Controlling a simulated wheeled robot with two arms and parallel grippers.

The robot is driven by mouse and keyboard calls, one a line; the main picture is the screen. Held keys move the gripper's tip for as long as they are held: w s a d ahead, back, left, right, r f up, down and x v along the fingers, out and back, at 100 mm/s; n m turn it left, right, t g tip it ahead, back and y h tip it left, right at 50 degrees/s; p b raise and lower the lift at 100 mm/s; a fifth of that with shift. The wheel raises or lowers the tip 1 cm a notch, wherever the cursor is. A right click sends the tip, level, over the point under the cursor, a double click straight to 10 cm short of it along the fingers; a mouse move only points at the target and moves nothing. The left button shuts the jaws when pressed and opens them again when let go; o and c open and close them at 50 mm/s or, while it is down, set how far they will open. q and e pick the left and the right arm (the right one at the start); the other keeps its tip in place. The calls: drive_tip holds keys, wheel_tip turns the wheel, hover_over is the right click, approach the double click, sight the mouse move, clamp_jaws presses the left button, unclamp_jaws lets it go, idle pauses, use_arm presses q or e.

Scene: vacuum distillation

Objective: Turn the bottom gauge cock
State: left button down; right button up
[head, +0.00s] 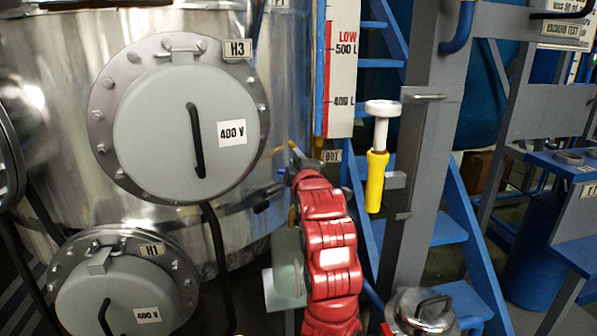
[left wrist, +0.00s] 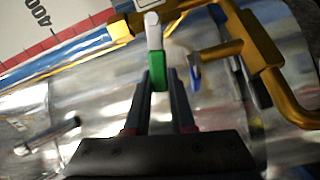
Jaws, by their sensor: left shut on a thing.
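The bottom gauge cock shows in the left wrist view as a brass fitting (left wrist: 222,50) with a small lever, green with a white end (left wrist: 156,68). My left gripper (left wrist: 158,82) is shut on the green part of the lever, its two dark fingers on either side. There my red arm and gripper hide most of the cock. My right gripper is in neither view.
The steel tank (head: 60,170) carries round heater covers H3 (head: 165,135) and H1 (head: 110,300) on the left. The level scale (head: 342,70) rises above the gripper. A yellow-handled tool (head: 376,180) hangs on the grey post (head: 425,150) to the right, near blue stairs (head: 450,228).

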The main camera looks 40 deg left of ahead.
use_arm(q)
drive_tip(key=shift+f+n+b, duration=0.4)
drive_tip(key=shift+n+b, duration=0.15)
drive_tip(key=shift+n, duration=0.05)
drive_tip(key=c, duration=0.8)
unclamp_jaws()
drive_tip(key=shift+o, duration=0.2)
